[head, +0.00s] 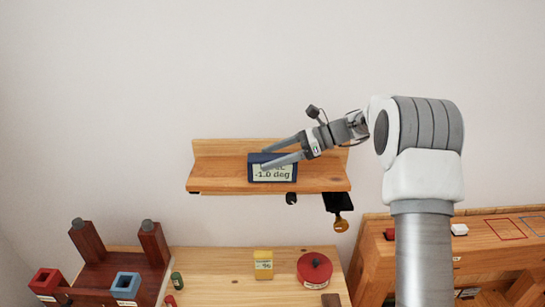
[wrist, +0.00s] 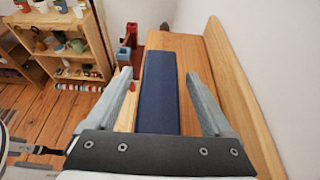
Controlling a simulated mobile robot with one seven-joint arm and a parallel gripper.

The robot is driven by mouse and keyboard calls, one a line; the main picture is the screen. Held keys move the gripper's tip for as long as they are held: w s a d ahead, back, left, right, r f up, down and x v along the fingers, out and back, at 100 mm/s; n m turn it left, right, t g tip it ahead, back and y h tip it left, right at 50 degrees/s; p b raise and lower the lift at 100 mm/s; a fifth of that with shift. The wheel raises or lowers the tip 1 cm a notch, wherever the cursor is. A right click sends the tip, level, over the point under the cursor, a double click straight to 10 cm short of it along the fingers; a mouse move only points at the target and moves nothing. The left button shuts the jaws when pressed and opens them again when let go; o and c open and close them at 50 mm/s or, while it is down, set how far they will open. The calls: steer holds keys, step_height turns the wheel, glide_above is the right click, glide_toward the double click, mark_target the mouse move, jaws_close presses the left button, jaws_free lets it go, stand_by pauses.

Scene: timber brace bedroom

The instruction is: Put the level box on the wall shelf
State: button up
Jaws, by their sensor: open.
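The level box (head: 285,175) is dark blue with a pale display reading -1.0 deg. It sits on the wooden wall shelf (head: 325,180), near the middle. In the wrist view the box (wrist: 160,95) is a long blue top face on the shelf boards (wrist: 188,50). My gripper (head: 264,159) is open, with its fingers reaching from the right over the box. In the wrist view the fingers (wrist: 158,75) stand one on each side of the box, with gaps visible.
Under the shelf hang a dark hook (head: 291,198) and a black item with a brass-coloured end (head: 340,215). Below are a table (head: 215,265) with a yellow box (head: 263,264) and red round container (head: 314,270). A stocked shelf unit (wrist: 70,45) stands left in the wrist view.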

steer(key=shift+d+r, duration=0.2)
steer(key=shift+r, duration=0.15)
steer(key=b+v, duration=0.2)
steer(key=v, duration=1)
steer(key=s+a+r+n+t+h, duration=0.15)
steer(key=s+n+h, duration=0.25)
steer(key=s, duration=0.5)
steer(key=s+a+r+n+h, duration=0.2)
steer(key=s+a+n+h, duration=0.15)
steer(key=s, duration=0.45)
steer(key=s+d+f+n+t+h, duration=0.1)
steer(key=s+d+f+n+h, duration=0.1)
steer(key=s, duration=0.4)
steer(key=s+d+f+n+t+h+b, duration=0.1)
steer(key=s+d+f+n+h, duration=0.1)
steer(key=s+f+n, duration=0.2)
steer(key=s+d+f+n+t+h+b, duration=0.1)
steer(key=s+d+f+n+t+h, duration=0.1)
steer(key=s, duration=0.6)
steer(key=shift+f+n, duration=0.5)
steer(key=shift+n, duration=0.75)
